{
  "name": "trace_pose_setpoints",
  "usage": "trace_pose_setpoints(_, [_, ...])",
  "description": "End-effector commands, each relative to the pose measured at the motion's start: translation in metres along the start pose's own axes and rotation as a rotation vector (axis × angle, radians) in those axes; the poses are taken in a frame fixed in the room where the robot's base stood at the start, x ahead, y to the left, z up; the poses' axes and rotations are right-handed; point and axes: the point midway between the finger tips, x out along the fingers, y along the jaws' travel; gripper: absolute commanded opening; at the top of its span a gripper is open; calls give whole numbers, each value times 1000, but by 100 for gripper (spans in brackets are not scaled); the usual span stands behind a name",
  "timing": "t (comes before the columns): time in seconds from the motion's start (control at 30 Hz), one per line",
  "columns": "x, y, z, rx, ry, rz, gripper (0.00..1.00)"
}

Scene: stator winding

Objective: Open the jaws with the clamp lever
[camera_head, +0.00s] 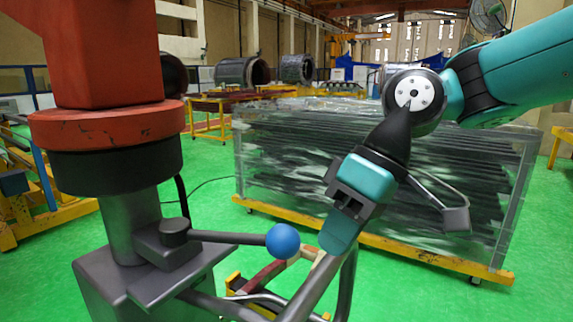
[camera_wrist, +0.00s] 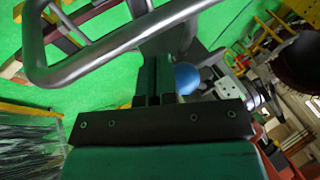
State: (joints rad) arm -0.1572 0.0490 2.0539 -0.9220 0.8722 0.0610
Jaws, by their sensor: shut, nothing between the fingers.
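The clamp lever (camera_head: 228,237) is a dark rod with a blue ball knob (camera_head: 283,241) at its end. It reaches right from a dark pivot on a grey machine body (camera_head: 130,275). In the wrist view the knob (camera_wrist: 187,78) shows just right of my shut fingers (camera_wrist: 155,80). The clamp's jaws cannot be clearly made out in either view.
A red and black column (camera_head: 110,130) stands above the machine body at left. Bent grey tubes (camera_head: 345,285) rise near my gripper and also cross the wrist view (camera_wrist: 110,45). A wrapped stack (camera_head: 300,150) on a yellow wheeled base stands behind.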

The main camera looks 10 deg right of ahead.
Motion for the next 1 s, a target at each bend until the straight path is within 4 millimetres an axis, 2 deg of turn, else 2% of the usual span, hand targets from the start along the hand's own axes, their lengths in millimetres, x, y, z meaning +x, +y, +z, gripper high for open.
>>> trace_pose_setpoints(0.03, [-34, 0, -28, -46, -6, -29, 0])
trace_pose_setpoints(0.1, [-59, 7, -52, -120, -16, -61, 0])
trace_pose_setpoints(0.2, [-88, 22, -75, -218, -33, -93, 0])
trace_pose_setpoints(0.3, [-106, 35, -85, -294, -49, -108, 0])
trace_pose_setpoints(0.4, [-113, 44, -88, -337, -58, -112, 0])
trace_pose_setpoints(0.53, [-108, 50, -87, -357, -63, -114, 0])
trace_pose_setpoints(0.67, [-91, 50, -84, -358, -62, -114, 0])
trace_pose_setpoints(1.0, [-24, 41, -78, -354, -62, -116, 0])
